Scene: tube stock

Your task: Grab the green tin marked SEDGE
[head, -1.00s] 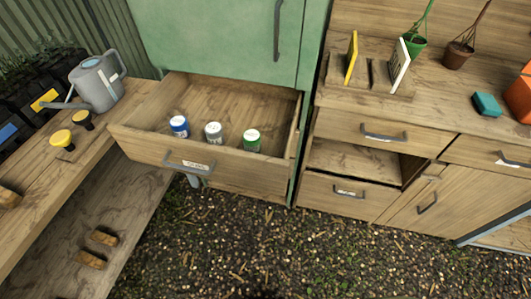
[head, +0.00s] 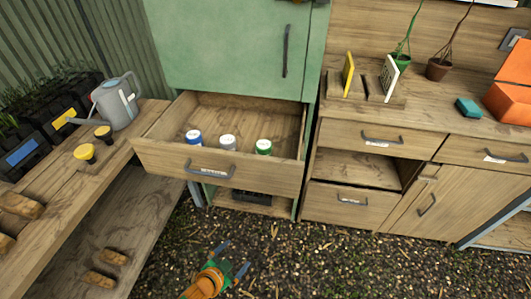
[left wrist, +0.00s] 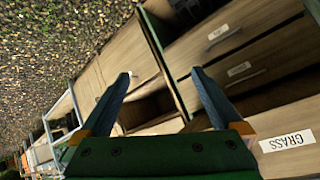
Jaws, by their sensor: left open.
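The green tin (head: 264,147) stands upright in the open drawer (head: 220,172) below the green cabinet, rightmost in a row of three. A grey tin (head: 228,142) and a blue tin (head: 194,138) stand to its left. Their lids are white, and the lettering on them is too small to read. My left gripper (head: 233,258) is open and empty above the gravel, in front of and below the drawer, well apart from the tins. In the left wrist view its open fingers (left wrist: 160,78) show with nothing between them; no tin shows there. My right gripper is not in view.
The drawer front, with a label reading GRASS (left wrist: 287,142), stands between my left gripper and the tins. A wooden bench with a grey watering can (head: 117,101) is at left. A counter with drawers (head: 372,140) is at right. Gravel between them is clear.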

